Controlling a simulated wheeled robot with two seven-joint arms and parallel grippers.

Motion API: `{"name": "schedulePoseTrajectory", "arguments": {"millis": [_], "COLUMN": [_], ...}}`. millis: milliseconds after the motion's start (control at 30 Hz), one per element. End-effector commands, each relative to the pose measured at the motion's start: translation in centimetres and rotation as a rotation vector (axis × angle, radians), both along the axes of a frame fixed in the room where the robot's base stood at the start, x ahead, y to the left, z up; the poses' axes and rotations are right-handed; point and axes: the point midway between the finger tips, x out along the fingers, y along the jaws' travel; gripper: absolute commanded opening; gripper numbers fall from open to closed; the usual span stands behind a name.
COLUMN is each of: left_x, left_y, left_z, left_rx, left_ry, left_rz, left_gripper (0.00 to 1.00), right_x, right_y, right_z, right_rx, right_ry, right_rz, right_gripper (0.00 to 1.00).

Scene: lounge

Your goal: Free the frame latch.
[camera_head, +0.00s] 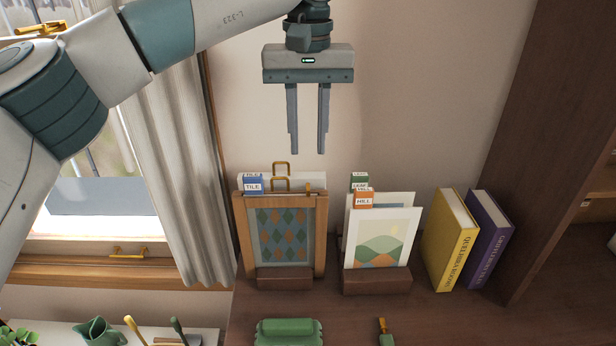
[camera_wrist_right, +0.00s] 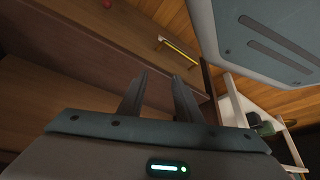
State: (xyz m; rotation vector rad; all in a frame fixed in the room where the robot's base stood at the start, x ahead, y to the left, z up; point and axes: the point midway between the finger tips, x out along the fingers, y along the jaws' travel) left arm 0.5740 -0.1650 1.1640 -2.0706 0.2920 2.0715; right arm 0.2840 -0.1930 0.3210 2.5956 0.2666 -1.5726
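A wooden picture frame (camera_head: 320,240) with a diamond pattern stands upright in a brown holder (camera_head: 285,282) on the dark wooden surface. A small brass piece (camera_head: 308,188), which looks like the latch, sits at its top right. My left gripper (camera_head: 308,152) hangs above the frame, fingers down and apart, empty and touching nothing. My right gripper shows only in the right wrist view (camera_wrist_right: 160,85), its fingers apart with nothing between them.
A second holder (camera_head: 377,282) with picture cards and an orange tag stands to the right of the frame. Yellow (camera_head: 449,240) and purple (camera_head: 487,240) books lean beyond it. A green object (camera_head: 288,332) lies in front. The curtain (camera_head: 170,150) is on the left.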

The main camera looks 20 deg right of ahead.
Motion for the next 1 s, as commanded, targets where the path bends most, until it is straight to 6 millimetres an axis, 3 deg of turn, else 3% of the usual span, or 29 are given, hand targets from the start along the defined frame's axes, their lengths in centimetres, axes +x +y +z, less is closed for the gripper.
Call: {"name": "schedulePoseTrajectory", "arguments": {"millis": [300,500,967,1000], "left_x": [-0.1,0.0,0.0,0.0], "left_y": [0.0,0.0,0.0,0.0], "left_z": [-5.6,-7.8,-8.6,-8.6], "left_rx": [0.0,0.0,-0.001,-0.001], "left_ry": [0.002,0.0,0.0,0.0], "left_rz": [0.0,0.0,0.0,0.0], "left_gripper": [0.25,0.25,0.25,0.15], "right_x": [-1.0,-0.8,0.1,0.1], "right_y": [0.3,0.8,0.9,0.9], "right_z": [0.0,0.3,0.4,0.4], "right_rx": [0.006,0.014,0.017,0.017], "right_ry": [-0.014,-0.039,-0.054,-0.055], "right_rz": [0.007,0.014,0.012,0.012], "right_gripper": [0.31,0.31,0.31,0.31]}}
